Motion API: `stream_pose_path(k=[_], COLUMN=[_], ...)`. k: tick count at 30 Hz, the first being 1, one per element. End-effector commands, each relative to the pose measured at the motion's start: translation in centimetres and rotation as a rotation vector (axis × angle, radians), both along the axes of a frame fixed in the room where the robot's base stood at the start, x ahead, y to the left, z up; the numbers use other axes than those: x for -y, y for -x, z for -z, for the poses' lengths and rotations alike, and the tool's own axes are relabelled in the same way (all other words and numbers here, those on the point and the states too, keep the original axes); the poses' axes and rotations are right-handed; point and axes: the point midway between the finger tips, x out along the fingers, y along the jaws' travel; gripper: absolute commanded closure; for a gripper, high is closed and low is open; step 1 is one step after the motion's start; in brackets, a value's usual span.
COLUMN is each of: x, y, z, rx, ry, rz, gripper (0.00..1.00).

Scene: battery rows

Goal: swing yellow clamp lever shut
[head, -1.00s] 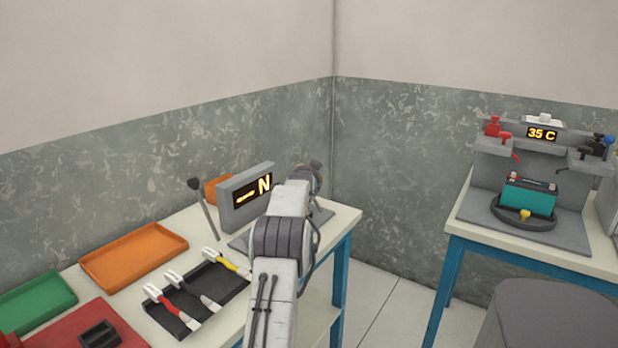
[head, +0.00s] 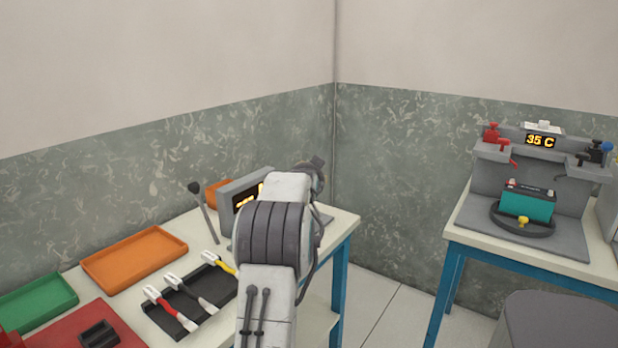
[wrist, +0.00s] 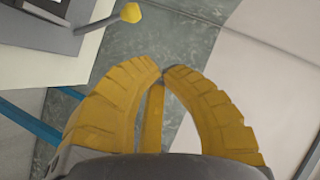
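A small yellow knob (head: 523,220) stands at the front of a black ring round the teal battery (head: 528,203) on the right bench. In the wrist view, a yellow knob (wrist: 131,12) on a dark rod sticks out past the edge of a pale bench at the upper left. I cannot tell if both are the same knob. My gripper (wrist: 162,72) has yellow ribbed fingers with tips together, with nothing clearly held between them. The knob is above and left of the tips, apart from them. In the head view my own arm hides most of the gripper.
The left bench bears a green tray (head: 35,302), an orange tray (head: 135,258), a black rack (head: 205,290) with tools and a grey display unit partly hidden by my arm. A grey fixture (head: 530,238) fills the right bench. Floor shows between the benches.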

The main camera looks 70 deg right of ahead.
Motion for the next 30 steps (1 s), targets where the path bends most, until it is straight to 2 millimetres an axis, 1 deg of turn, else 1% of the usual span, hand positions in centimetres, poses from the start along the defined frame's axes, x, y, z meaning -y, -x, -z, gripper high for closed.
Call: stream_pose_path(k=[3, 10, 30], x=[-1.1, -2.3, -2.5], y=[0.2, 0.3, 0.4], z=[-0.6, -1.0, -1.1], rx=[0.001, 0.001, 0.001], ry=[0.000, 0.001, 0.001], rz=[-0.001, -0.003, -0.003], gripper=[1.00, 1.00, 1.00])
